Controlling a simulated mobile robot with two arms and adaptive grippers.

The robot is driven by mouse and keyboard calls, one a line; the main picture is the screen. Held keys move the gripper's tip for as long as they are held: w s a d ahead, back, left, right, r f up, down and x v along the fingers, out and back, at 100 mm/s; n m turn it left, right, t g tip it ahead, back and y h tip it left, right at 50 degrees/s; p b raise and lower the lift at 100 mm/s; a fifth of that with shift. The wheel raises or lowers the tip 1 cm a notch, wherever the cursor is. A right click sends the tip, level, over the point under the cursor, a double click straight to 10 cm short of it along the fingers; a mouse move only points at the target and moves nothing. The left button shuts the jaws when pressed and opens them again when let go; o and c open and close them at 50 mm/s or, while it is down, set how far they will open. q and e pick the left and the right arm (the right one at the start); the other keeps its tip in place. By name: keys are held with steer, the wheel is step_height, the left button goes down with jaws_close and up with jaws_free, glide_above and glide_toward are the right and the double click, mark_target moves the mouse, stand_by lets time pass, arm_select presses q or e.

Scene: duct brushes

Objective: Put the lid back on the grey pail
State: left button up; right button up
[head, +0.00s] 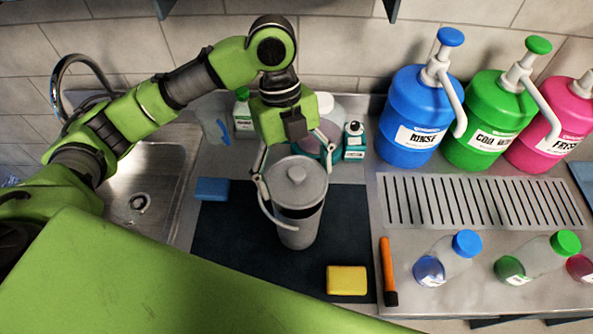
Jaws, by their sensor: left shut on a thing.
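The grey pail (298,228) stands upright on a dark mat (235,235), with its pale curved handle hanging at its left side. The round grey lid (297,182), with a knob in its middle, is at the top of the pail. I cannot tell whether it is fully seated or held just above the rim. My left gripper (297,166) reaches down from behind, with one finger at the left edge of the lid and the other at its far right, shut on the lid. My right gripper is not in view.
A sink (150,190) lies left. A blue sponge (212,189), a yellow sponge (347,280) and an orange-handled tool (387,265) lie around the mat. Bottles stand behind the pail. Large pump jugs (415,110), a drain grate (480,202) and small bottles (447,258) are right.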

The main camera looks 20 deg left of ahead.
arm_select(q)
steer(key=f+b, duration=0.2)
steer(key=f, duration=0.1)
steer(key=shift+w+b, duration=0.2)
steer(key=shift+b, duration=0.1)
steer(key=shift+f, duration=0.45)
steer(key=shift+f+b, duration=0.4)
steer(key=shift+f, duration=0.2)
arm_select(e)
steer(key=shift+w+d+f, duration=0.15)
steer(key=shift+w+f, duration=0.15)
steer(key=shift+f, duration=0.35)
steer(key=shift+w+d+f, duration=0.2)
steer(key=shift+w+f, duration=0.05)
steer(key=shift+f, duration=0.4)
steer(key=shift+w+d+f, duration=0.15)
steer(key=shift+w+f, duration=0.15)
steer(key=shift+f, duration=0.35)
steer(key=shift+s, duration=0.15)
arm_select(q)
steer(key=shift+r+p, duration=0.1)
steer(key=shift+p, duration=0.25)
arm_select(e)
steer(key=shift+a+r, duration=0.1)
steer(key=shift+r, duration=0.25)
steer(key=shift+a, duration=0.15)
arm_select(q)
steer(key=shift+p, duration=0.55)
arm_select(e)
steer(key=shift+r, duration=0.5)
